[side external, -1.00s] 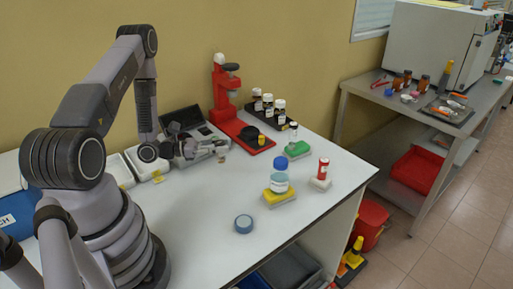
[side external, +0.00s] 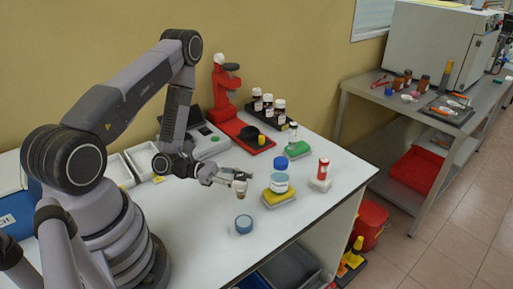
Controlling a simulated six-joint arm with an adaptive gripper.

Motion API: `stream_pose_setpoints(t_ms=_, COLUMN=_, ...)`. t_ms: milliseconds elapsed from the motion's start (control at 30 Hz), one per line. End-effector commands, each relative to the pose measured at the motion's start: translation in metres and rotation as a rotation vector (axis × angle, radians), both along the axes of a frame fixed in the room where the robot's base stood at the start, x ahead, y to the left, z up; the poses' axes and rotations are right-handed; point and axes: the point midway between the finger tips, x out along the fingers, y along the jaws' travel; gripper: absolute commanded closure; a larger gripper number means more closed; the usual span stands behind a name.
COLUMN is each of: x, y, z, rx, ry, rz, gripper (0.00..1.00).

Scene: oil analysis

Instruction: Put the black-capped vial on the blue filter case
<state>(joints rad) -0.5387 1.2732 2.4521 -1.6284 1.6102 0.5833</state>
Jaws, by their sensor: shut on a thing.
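My gripper (side external: 234,179) is shut on a small vial (side external: 240,188), pale above and brownish below. It holds the vial in the air over the white bench; its cap is mostly hidden by the fingers, so I cannot tell its colour.
A red bottle (side external: 322,169) and a green block (side external: 297,148) stand farther right. A red stand (side external: 240,125) and a dark rack of bottles (side external: 270,116) are behind.

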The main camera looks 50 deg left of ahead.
Motion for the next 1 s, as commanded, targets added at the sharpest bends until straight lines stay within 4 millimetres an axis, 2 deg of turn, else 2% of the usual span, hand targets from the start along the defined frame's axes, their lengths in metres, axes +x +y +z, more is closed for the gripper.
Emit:
stream_pose_setpoints(t_ms=133, x=0.000, y=-0.007, z=-0.022, rx=-0.002, ry=0.003, rz=-0.020, gripper=1.00)
stream_pose_setpoints(t_ms=533, x=0.000, y=-0.007, z=-0.075, rx=-0.001, ry=0.002, rz=-0.019, gripper=1.00)
stream_pose_setpoints(t_ms=967, x=0.000, y=-0.007, z=-0.083, rx=-0.001, ry=0.001, rz=-0.019, gripper=1.00)
stream_pose_setpoints(t_ms=1000, x=0.000, y=-0.006, z=-0.084, rx=0.000, ry=0.000, rz=-0.019, gripper=0.69)
